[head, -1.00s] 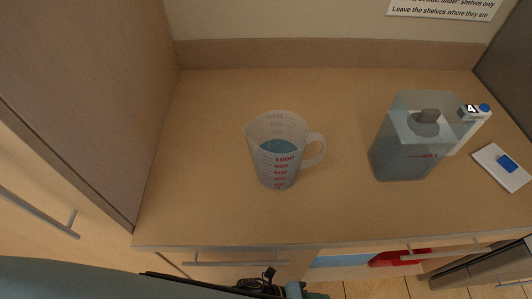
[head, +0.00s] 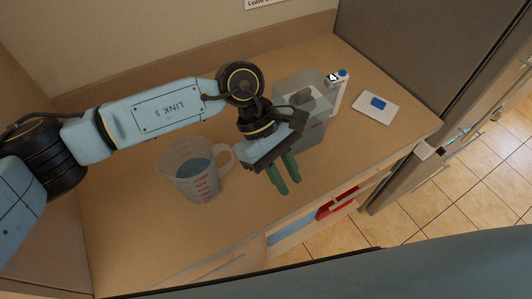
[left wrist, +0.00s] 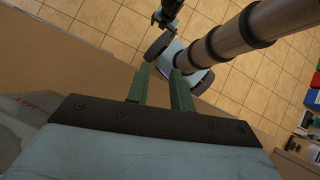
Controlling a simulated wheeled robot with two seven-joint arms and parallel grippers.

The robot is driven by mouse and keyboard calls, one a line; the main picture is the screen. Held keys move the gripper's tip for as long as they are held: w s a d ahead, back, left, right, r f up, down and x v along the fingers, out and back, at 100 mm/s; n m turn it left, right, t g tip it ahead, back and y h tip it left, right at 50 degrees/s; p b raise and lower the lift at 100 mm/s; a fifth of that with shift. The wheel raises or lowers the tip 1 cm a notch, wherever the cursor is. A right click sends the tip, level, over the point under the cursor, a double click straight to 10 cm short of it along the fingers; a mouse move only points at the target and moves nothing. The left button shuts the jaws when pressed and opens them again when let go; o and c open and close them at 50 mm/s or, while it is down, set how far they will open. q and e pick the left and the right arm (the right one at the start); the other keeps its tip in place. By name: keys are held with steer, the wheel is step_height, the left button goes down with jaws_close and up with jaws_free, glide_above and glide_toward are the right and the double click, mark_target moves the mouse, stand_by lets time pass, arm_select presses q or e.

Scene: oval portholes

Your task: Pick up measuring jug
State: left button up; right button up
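The measuring jug (head: 192,172) is clear with red markings and bluish liquid inside. It stands upright on the wooden counter, its handle toward the right in the head view. My left gripper (head: 288,182) hangs over the counter just right of the jug's handle, apart from it, with its green fingers pointing down and toward the front edge. In the left wrist view the fingers (left wrist: 160,85) are parted, with nothing between them. My right gripper cannot be made out in the head view.
A clear tank (head: 318,125) stands behind my left gripper, partly hidden by it. A white pad with a blue patch (head: 377,103) lies at the right. A tall grey panel (head: 405,55) bounds the counter at right. Open tiled floor (head: 460,180) lies beyond the front edge.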

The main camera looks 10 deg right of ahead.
mark_target(229, 148)
arm_select(q)
steer(key=w+a+r+m+t+y, duration=0.4)
steer(key=w+a+r+t, duration=0.2)
steer(key=w+a+r, duration=0.3)
steer(key=f, duration=0.3)
steer(key=w+f+p, duration=0.1)
steer(key=f, duration=0.2)
steer(key=w+f+p, duration=0.1)
steer(key=f, duration=0.2)
steer(key=shift+a+f, duration=0.15)
steer(key=shift+a, duration=0.25)
steer(key=f, duration=0.1)
steer(key=f+p, duration=0.1)
steer(key=f, duration=0.2)
steer(key=shift+w+f+p, duration=0.1)
steer(key=shift+w+p, duration=0.15)
steer(key=shift+p, duration=0.15)
steer(key=shift+f, duration=0.5)
jaws_close()
